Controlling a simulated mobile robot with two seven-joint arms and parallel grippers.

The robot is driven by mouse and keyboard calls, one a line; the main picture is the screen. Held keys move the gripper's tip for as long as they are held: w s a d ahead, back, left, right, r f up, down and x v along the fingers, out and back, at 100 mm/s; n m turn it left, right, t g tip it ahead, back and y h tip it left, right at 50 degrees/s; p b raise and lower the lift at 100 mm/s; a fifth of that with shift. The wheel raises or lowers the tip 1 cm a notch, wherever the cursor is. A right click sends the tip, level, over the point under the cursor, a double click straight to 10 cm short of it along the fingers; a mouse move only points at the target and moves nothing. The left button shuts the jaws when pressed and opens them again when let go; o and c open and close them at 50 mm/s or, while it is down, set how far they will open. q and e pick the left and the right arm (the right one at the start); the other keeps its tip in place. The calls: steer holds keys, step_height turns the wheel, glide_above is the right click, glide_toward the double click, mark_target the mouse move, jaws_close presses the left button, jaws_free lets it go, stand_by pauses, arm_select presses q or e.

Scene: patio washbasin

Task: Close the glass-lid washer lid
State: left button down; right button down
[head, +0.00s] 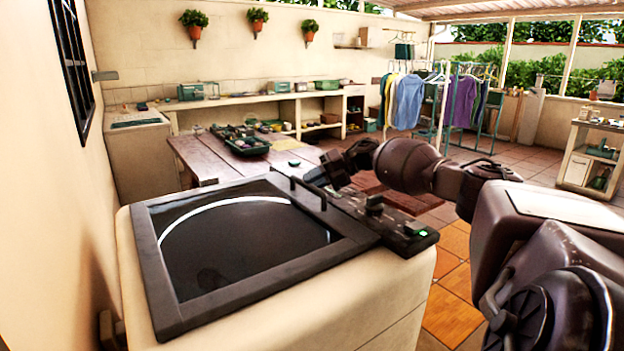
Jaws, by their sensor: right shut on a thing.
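The glass-lid washer is a cream box (310,310) in the foreground of the head view. Its lid (245,240), dark glass in a dark grey frame, lies flat or nearly flat over the top; a small gap cannot be ruled out. A dark bar handle (309,194) stands on the lid's right edge. My right gripper (312,180) reaches in from the right and is shut on the handle, near its far end; the fingertips are small and partly hidden. My left gripper is not in view.
The control panel (405,235) with a green light runs along the washer's right side, under my right arm. A wooden table (200,160) with a green tray (247,147) stands behind. A wall is close on the left. Clothes racks (445,100) stand farther back.

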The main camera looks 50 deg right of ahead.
step_height(320, 180, down, 2)
steer(key=shift+s, duration=0.15)
steer(key=c, duration=1.1)
jaws_free()
steer(key=shift+f, duration=0.1)
steer(key=shift+s+d+r, duration=0.1)
steer(key=shift+d+r, duration=0.1)
steer(key=shift+r, duration=0.05)
steer(key=v, duration=1)
steer(key=shift+r, duration=0.45)
